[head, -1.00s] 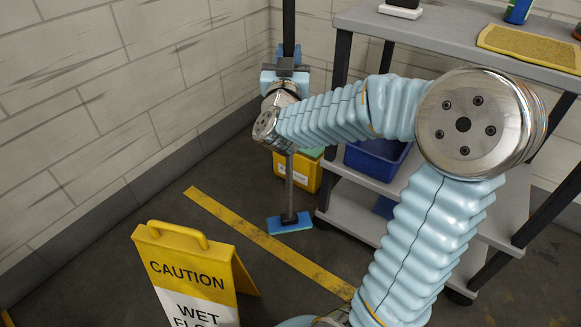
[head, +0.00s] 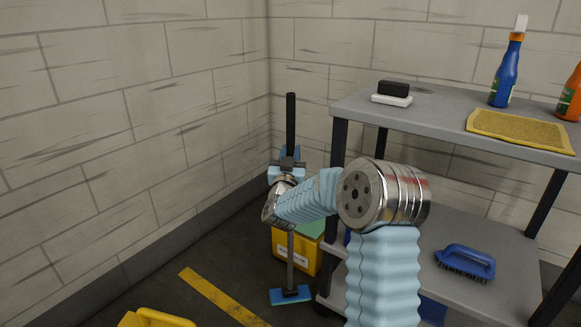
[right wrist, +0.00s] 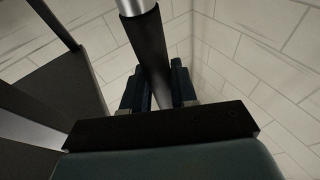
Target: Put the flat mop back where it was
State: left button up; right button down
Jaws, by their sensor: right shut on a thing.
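The flat mop (head: 291,262) stands upright near the room's corner, with a black grip on top, a grey metal pole and a blue flat head (head: 290,295) at or near the floor. My right gripper (head: 287,165) is shut on the mop's black upper part. In the right wrist view the black pole (right wrist: 152,60) passes between the fingers of my right gripper (right wrist: 160,92). My left gripper is in no view.
A grey shelf unit (head: 440,113) stands to the right, bearing bottles, a yellow mat (head: 520,133) and a blue brush (head: 466,262). A yellow bin (head: 312,256) stands behind the mop. A yellow sign (head: 152,318) stands on the floor at front left. Walls meet behind the mop.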

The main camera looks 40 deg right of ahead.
jog(key=f, duration=0.3)
jog(key=shift+w+d+f, duration=0.25)
jog(key=shift+w+f, duration=0.05)
jog(key=shift+f, duration=0.05)
jog(key=shift+f+b, duration=0.2)
jog(key=shift+b, duration=0.25)
jog(key=c, duration=0.9)
grip_release()
